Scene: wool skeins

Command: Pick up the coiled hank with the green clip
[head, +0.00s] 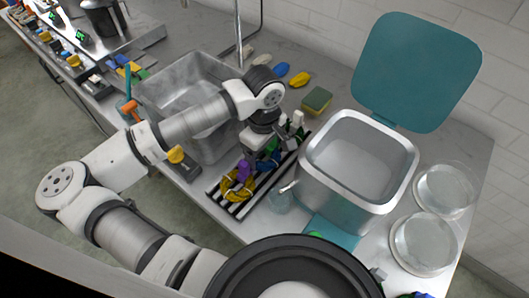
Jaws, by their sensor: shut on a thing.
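My gripper (262,150) is over the striped rack (238,208) on the counter, pointing down. It is shut at the top of a blue coiled hank (268,162), where a small green patch, likely its clip (271,146), shows beside the fingers. A yellow coiled hank (237,187) with a purple clip (243,169) is at the near left of the rack. A dark green hank (290,129) with a white clip (298,118) is at the far right. The fingers partly hide the blue hank; I cannot tell whether it is lifted off the rack.
A metal bin (350,195) with a raised teal lid (418,72) stands close on the right. A sponge (316,99) and several skeins lie behind. Glass dishes (422,242) stand at the far right.

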